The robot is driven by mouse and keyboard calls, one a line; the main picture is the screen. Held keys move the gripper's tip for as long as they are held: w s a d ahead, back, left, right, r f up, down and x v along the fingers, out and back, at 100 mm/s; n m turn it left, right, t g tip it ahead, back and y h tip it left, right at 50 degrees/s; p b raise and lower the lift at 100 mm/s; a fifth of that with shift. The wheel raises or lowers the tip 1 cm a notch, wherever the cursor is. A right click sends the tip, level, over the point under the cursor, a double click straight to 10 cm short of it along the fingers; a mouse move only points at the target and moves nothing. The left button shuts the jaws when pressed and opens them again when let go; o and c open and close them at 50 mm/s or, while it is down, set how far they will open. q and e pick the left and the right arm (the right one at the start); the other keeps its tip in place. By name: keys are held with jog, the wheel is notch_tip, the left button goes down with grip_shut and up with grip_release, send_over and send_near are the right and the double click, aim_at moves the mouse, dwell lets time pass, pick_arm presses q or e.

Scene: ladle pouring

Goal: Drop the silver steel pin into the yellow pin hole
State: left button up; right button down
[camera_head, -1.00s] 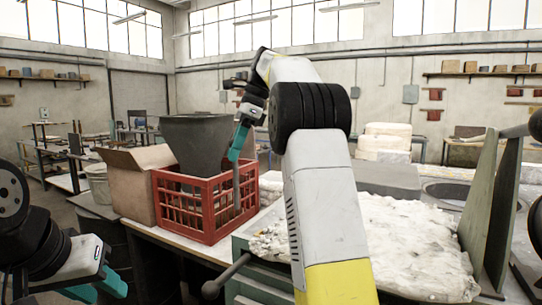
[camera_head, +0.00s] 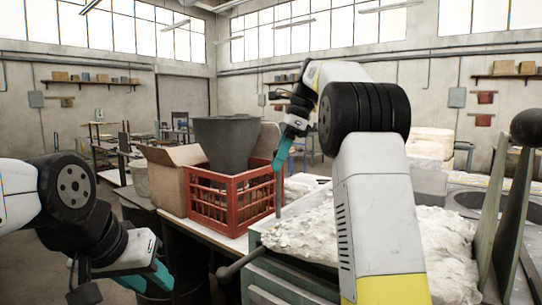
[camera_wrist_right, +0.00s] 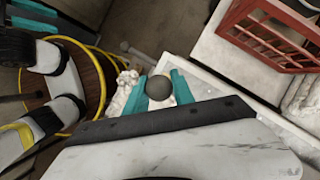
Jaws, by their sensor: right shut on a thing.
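My right gripper (camera_head: 282,158) has teal fingers and is shut on the silver steel pin (camera_head: 278,192). The pin hangs about upright below the fingers, in front of the red crate's right edge in the head view. In the right wrist view the pin's rounded grey end (camera_wrist_right: 159,87) shows between the teal fingers (camera_wrist_right: 160,95). My left gripper (camera_head: 155,277) is low at the left, apart from the pin; its finger gap cannot be made out. I cannot make out the yellow pin hole in either view.
A red crate (camera_head: 205,205) with a dark grey pot (camera_head: 226,140) stands on the table beside a cardboard box (camera_head: 172,185). A lumpy white surface (camera_head: 310,235) lies right of the pin. A yellow hose (camera_wrist_right: 100,75) loops on the left in the wrist view.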

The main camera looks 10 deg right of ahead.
aim_at(278, 203)
jog(key=shift+f, duration=6.5)
jog(key=c, duration=1)
grip_release()
jog(key=shift+r, duration=0.1)
jog(key=v, duration=0.7)
jog(key=shift+r, duration=0.3)
jog(key=shift+s+d, duration=0.1)
jog(key=shift+d, duration=0.05)
